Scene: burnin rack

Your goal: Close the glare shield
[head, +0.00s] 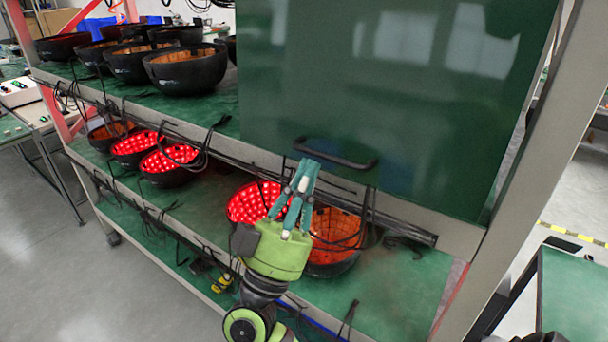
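The glare shield looks to be the large dark green, shiny panel (400,90) on the upper right of the rack. Its lower edge hangs above the lower shelf, so the bay below is uncovered. A black bar handle (345,160) runs along its lower part. My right gripper (309,166), with teal fingers on a green body, points up at the handle's left part. Its fingertips overlap or nearly meet the bar in the picture; contact is unclear. The fingers lie close together, seen edge-on, and any gap is hard to judge. My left gripper is out of view.
Lit red bowls (250,203) and an orange-lined bowl (336,240) sit on the lower shelf behind my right gripper. Several black bowls (190,75) stand on the upper shelf at left. Loose cables hang along the shelf edges. A grey post (525,170) stands at right.

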